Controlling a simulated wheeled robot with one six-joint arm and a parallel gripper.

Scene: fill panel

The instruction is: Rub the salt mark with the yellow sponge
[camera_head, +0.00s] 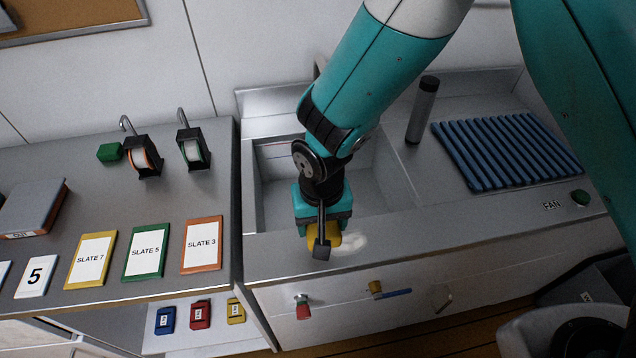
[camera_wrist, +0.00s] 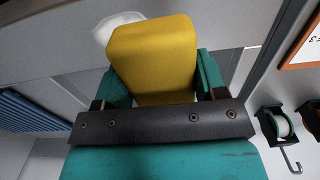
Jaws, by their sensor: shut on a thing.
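My gripper (camera_head: 322,232) is shut on the yellow sponge (camera_head: 329,238). In the wrist view the sponge (camera_wrist: 153,55) sits between the two teal fingers of my gripper (camera_wrist: 160,85). The white salt mark (camera_head: 349,245) is a pale smear on the metal ledge in front of the sink. In the head view it shows just right of the sponge and is partly hidden by it. In the wrist view the salt mark (camera_wrist: 117,24) shows beyond the sponge's upper left edge. I cannot tell whether the sponge touches the ledge.
The sink basin (camera_head: 385,190) lies behind my gripper. A blue ribbed mat (camera_head: 505,150) and a grey cylinder (camera_head: 422,110) stand to the right. Slates, including the orange one (camera_head: 203,245), and two tape dispensers (camera_head: 143,157) are on the left counter. Valves (camera_head: 302,307) jut from the front panel below.

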